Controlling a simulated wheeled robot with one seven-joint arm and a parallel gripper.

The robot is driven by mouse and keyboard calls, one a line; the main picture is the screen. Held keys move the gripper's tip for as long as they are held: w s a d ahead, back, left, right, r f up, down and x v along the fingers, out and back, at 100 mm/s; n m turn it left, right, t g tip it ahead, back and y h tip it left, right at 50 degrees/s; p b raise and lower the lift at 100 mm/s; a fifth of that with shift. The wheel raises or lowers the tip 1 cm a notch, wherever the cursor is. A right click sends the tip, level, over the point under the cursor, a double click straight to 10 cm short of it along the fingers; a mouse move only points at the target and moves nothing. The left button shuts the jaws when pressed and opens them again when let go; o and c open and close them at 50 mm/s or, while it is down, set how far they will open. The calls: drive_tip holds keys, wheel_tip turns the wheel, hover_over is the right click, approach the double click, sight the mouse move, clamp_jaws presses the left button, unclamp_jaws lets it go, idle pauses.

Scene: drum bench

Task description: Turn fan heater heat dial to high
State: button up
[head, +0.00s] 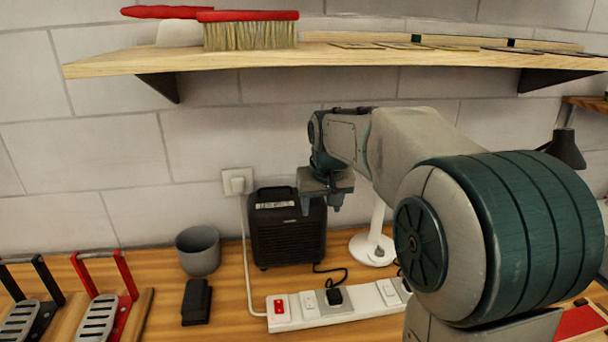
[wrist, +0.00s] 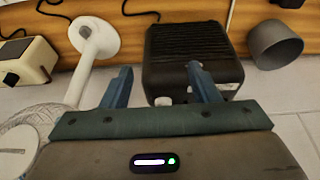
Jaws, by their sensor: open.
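The fan heater (head: 288,238) is a black box on the wooden bench against the wall, with a grille face and a handle on top. In the wrist view, the heater (wrist: 188,45) appears inverted, its grille beyond my fingers. A small whitish knob (wrist: 163,100) shows at its near edge between the fingers, and a pale patch lies right of the right finger. I cannot tell which is the heat dial or its setting. My gripper (head: 320,207) is open and empty, above the heater's top right; its fingers also show in the wrist view (wrist: 160,72).
A white fan stand (head: 372,248) is close right of the heater. A grey cup (head: 198,251) and black block (head: 197,302) are left. A power strip (head: 325,304) with cords lies in front. A wooden shelf (head: 330,54) with a brush (head: 248,31) runs above my arm.

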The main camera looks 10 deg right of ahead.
drive_tip(key=w+p, duration=0.1)
drive_tip(key=w, duration=0.3)
drive_tip(key=w+r+p, duration=0.1)
drive_tip(key=w, duration=0.3)
drive_tip(key=w+r+p, duration=0.1)
drive_tip(key=w, duration=0.4)
drive_tip(key=shift+w+d, duration=0.1)
drive_tip(key=shift+d, duration=0.1)
drive_tip(key=p+x, duration=0.2)
drive_tip(key=x, duration=0.4)
drive_tip(key=shift+w+f, duration=0.15)
drive_tip(key=shift+f, duration=0.1)
drive_tip(key=c, duration=1)
